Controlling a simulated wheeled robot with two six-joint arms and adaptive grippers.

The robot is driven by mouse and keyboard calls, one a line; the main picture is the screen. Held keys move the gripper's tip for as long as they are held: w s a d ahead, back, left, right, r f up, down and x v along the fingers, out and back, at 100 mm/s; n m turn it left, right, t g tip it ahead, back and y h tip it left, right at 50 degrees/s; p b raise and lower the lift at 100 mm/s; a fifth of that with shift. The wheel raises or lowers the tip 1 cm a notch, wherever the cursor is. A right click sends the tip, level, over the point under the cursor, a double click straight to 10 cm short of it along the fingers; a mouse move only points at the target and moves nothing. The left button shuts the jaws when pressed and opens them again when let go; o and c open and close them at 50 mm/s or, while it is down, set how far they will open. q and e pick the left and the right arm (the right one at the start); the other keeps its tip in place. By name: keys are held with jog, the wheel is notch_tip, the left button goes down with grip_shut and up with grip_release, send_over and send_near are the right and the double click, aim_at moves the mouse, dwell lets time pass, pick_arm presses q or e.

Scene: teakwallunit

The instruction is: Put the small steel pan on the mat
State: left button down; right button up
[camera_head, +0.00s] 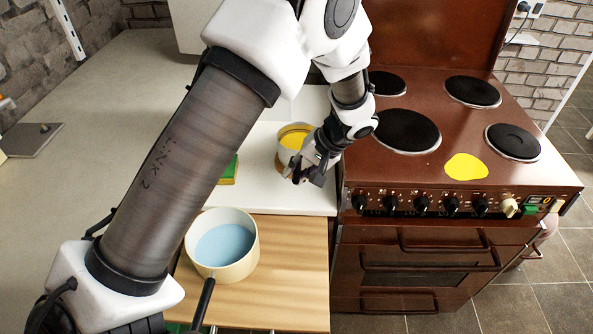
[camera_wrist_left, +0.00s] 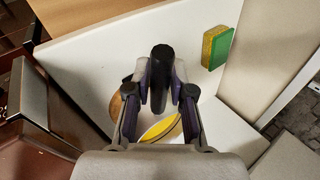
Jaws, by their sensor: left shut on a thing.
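A small round pan (camera_head: 283,153) with a pale rim and yellow inside stands at the white counter beside the stove. In the left wrist view its yellow inside (camera_wrist_left: 163,128) shows partly behind my fingers. My left gripper (camera_head: 311,174) is at the pan's near right side and is shut on its dark handle (camera_wrist_left: 161,66). Whether the pan touches the counter cannot be told. A flat yellow patch (camera_head: 466,167) with a wavy edge lies on the stove's front; it may be the mat, but I cannot be sure. My right gripper is not in view.
A cream pan with blue inside (camera_head: 249,266) sits on the wooden board (camera_head: 290,285). A yellow and green sponge (camera_head: 230,171) is left of the small pan. The brown stove (camera_head: 365,165) has several dark hotplates and front knobs. A grey slab (camera_head: 28,143) lies far left.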

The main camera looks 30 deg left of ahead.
pick_arm(q)
jog(key=shift+f, duration=0.2)
jog(key=c, duration=1)
grip_release()
jog(key=shift+o, duration=0.3)
jog(key=v, duration=1.2)
